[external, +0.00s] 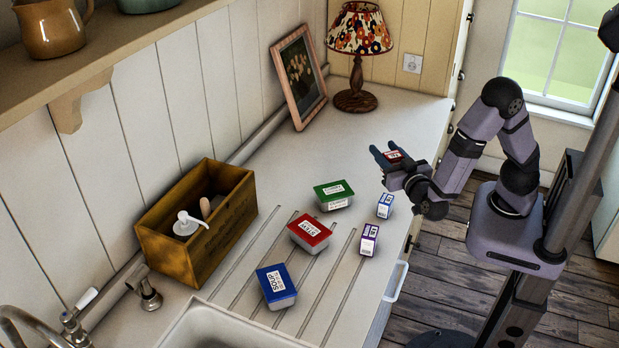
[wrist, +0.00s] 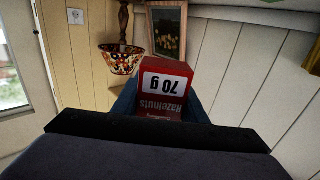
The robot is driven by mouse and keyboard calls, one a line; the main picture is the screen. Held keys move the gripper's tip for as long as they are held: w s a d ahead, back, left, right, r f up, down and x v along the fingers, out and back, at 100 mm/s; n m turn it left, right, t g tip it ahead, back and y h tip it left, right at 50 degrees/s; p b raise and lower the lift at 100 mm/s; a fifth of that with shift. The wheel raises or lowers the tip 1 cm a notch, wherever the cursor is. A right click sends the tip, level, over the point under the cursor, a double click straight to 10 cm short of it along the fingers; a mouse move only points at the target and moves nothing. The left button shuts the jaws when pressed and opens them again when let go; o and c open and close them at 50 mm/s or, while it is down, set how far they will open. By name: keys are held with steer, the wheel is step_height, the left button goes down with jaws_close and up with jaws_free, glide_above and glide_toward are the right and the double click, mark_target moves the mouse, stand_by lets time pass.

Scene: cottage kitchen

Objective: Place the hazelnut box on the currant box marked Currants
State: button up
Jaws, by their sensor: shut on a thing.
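My gripper (external: 386,151) is shut on the red hazelnut box (external: 394,156) and holds it raised above the right side of the counter. In the wrist view the hazelnut box (wrist: 167,88) sits between the fingers, its "Hazelnuts" and "70 g" label appearing upside down. Two small white boxes stand on the counter below and in front of my gripper: one with purple (external: 369,240) and one with blue (external: 385,206). Their print is too small to read, so I cannot tell which is marked Currants. They stand apart from each other.
Green (external: 334,194), red (external: 310,233) and blue (external: 276,286) lidded tubs stand left of the small boxes. A wooden crate (external: 225,219) holds a pump bottle. A lamp (external: 357,57) and picture frame (external: 299,77) stand behind. A sink is at the front.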

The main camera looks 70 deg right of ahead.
steer(key=shift+f, duration=2.8)
steer(key=shift+f+p, duration=0.35)
steer(key=shift+f, duration=1.7)
steer(key=shift+f, duration=0.2)
steer(key=o, duration=1.1)
steer(key=shift+c, duration=0.2)
steer(key=shift+r, duration=0.15)
steer(key=b+v, duration=0.3)
steer(key=v, duration=0.9)
